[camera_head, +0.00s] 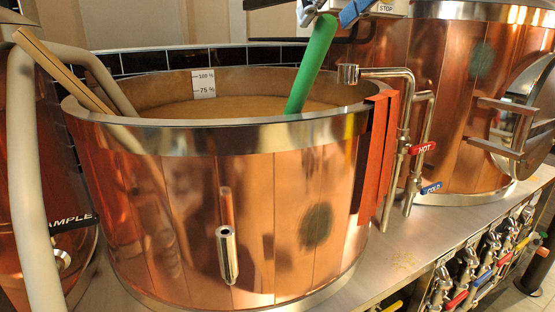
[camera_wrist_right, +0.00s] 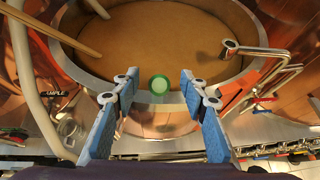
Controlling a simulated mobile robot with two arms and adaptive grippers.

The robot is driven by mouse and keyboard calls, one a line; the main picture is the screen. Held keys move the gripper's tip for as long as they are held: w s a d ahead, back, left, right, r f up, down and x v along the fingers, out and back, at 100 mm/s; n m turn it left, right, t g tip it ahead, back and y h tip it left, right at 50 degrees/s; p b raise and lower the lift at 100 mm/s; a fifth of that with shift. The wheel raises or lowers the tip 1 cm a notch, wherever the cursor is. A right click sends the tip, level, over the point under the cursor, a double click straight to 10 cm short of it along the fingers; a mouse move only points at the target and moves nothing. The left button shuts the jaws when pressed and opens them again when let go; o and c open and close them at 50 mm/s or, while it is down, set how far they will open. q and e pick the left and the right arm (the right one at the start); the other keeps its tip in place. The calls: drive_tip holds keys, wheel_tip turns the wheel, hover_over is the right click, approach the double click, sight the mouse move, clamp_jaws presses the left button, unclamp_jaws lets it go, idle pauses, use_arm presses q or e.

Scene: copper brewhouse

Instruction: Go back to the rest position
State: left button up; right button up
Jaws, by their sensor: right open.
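My right gripper (camera_head: 332,14) shows at the top edge of the head view, with its blue and grey fingers above the copper vat (camera_head: 140,185). In the right wrist view my right gripper (camera_wrist_right: 160,74) is open, its two blue-padded fingers spread apart. A green rod (camera_head: 312,62) stands tilted in the vat, its upper end close to the fingers. In the wrist view the rod's round end (camera_wrist_right: 160,85) shows in the gap between the fingers, and I see no finger pressed on it. My left gripper is in neither view.
The vat holds brown liquid (camera_head: 235,106); a wooden paddle handle (camera_head: 62,70) leans over its left rim. Pipes with a red hot tap (camera_head: 423,148) and a blue cold tap (camera_head: 431,188) stand right of it. Another copper vessel (camera_head: 450,60) stands behind. Several tap handles line the counter.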

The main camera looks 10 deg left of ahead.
sight(311, 36)
drive_tip(key=x, duration=0.6)
drive_tip(key=shift+w+a+f, duration=0.15)
drive_tip(key=shift+w+f, duration=0.05)
drive_tip(key=shift+w+a+r+p, duration=0.2)
drive_tip(key=shift+w+r+p, duration=0.2)
drive_tip(key=shift+r+p, duration=0.25)
drive_tip(key=shift+s+d+r+p, duration=0.1)
drive_tip(key=shift+s+r+p, duration=0.15)
drive_tip(key=shift+r+p, duration=0.1)
drive_tip(key=shift+w+f, duration=0.1)
drive_tip(key=shift+w, duration=0.05)
